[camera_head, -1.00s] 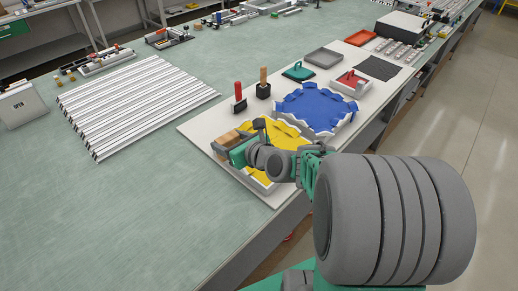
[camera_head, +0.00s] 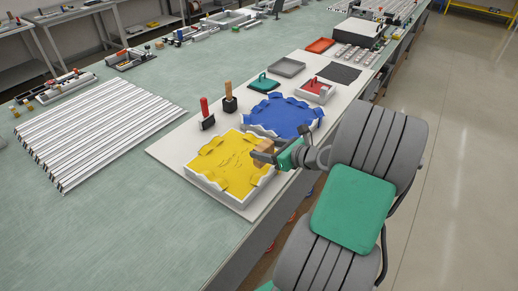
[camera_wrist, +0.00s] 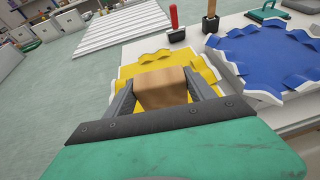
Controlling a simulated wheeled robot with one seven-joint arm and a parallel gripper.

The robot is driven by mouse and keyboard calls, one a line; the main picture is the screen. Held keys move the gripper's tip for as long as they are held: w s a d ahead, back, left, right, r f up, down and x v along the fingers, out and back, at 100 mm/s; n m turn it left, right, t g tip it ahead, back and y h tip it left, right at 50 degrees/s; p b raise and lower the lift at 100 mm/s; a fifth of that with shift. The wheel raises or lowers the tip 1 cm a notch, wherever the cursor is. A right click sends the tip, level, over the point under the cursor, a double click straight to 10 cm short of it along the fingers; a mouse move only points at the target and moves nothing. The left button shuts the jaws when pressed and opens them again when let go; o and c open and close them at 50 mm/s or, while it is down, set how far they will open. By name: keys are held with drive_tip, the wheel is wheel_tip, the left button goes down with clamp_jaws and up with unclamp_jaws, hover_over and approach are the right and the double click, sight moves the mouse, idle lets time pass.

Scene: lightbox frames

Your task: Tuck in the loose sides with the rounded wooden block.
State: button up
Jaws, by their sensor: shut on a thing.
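My gripper (camera_head: 266,153) is shut on the rounded wooden block (camera_wrist: 162,88), at the right edge of the yellow frame. In the wrist view the block sits between both fingers, in front of the yellow sheet (camera_wrist: 150,68), and hides part of it. I cannot tell whether the block touches a flap.
A red-handled tool (camera_head: 206,114) and a wooden-handled tool (camera_head: 229,98) stand upright behind the yellow frame. A green-handled piece (camera_head: 263,83), a grey tray (camera_head: 288,67) and a red-handled white box (camera_head: 317,90) lie farther back. White striped panels (camera_head: 95,130) lie left. The front-left table is clear.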

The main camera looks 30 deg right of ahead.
drive_tip(key=shift+f+b, duration=2.7)
drive_tip(key=shift+b, duration=0.55)
drive_tip(key=shift+r, duration=0.1)
drive_tip(key=shift+f, duration=0.7)
drive_tip(key=shift+r, duration=0.1)
wheel_tip(320, 180, up, 7)
drive_tip(key=p, duration=0.8)
drive_tip(key=shift+r+p, duration=0.1)
drive_tip(key=shift+p, duration=0.3)
